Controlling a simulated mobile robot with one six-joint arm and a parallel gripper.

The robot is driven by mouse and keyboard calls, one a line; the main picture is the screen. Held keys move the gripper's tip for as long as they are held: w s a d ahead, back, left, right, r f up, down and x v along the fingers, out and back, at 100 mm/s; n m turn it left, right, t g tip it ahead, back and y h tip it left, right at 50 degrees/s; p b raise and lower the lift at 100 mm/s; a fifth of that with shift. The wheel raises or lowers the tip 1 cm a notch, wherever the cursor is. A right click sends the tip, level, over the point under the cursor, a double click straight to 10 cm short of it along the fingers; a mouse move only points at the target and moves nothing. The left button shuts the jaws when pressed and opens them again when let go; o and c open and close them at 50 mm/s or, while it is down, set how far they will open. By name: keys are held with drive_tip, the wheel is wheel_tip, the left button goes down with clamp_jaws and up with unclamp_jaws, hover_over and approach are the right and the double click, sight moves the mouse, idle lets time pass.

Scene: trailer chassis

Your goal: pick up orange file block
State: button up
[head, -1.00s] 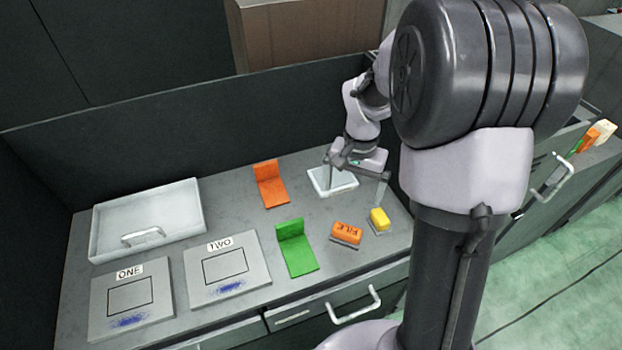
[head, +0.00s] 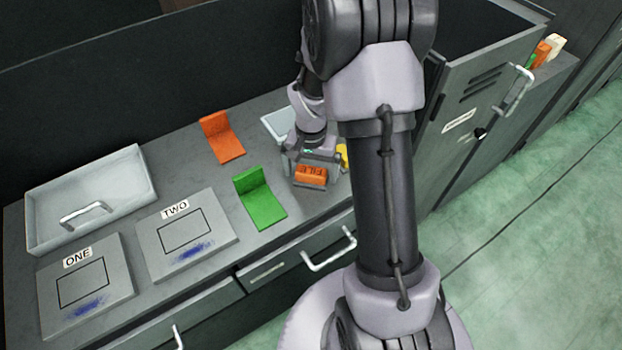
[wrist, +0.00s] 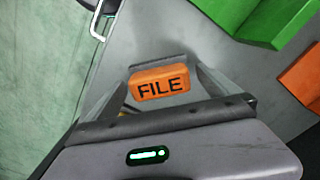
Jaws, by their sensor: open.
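The orange file block (head: 311,175) sits on the grey counter, with its top marked FILE facing up in the wrist view (wrist: 160,84). My gripper (head: 312,179) is over it, pointing down, with its jaws apart. In the wrist view my open fingers (wrist: 163,88) show on the left and right of the block, with gaps at both sides. I cannot tell how far down the fingertips reach beside it.
A yellow block (head: 342,156) is close to the right of my gripper, partly hidden. Green (head: 261,204) and orange (head: 222,138) L-shaped holders stand to the left.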

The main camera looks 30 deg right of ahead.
sight(311, 170)
drive_tip(key=shift+r, duration=0.1)
drive_tip(key=c, duration=1.8)
drive_tip(key=shift+o, duration=0.2)
drive_tip(key=shift+r, duration=0.25)
wheel_tip(311, 170, up, 4)
drive_tip(key=shift+f+p, duration=0.2)
drive_tip(key=shift+p, duration=1.05)
drive_tip(key=s+p, duration=0.2)
drive_tip(key=s, duration=1.4)
drive_tip(key=shift+r, duration=0.45)
